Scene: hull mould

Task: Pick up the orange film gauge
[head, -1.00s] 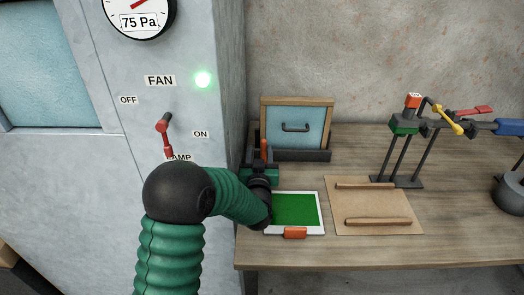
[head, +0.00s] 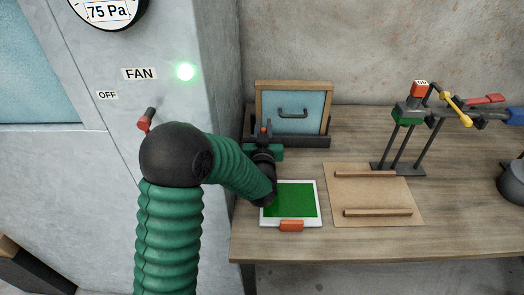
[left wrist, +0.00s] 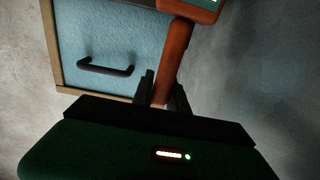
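The orange film gauge shows in the left wrist view as an orange handle (left wrist: 175,58) with a wider head, cut off by the top edge. In the head view only a small orange part of the gauge (head: 263,129) shows above my left gripper (head: 263,143). My left gripper's two dark fingers (left wrist: 163,92) are on either side of the lower handle in the left wrist view. The handle slants between them. I cannot tell whether both fingers touch it. My right gripper is not in view.
A wood-framed blue panel with a dark handle (head: 310,100) stands behind the gripper. A green-faced white tablet (head: 291,201) and a brown board with two rods (head: 373,190) lie on the bench. A black stand (head: 398,168) is further right. A grey cabinet (head: 205,130) borders the left.

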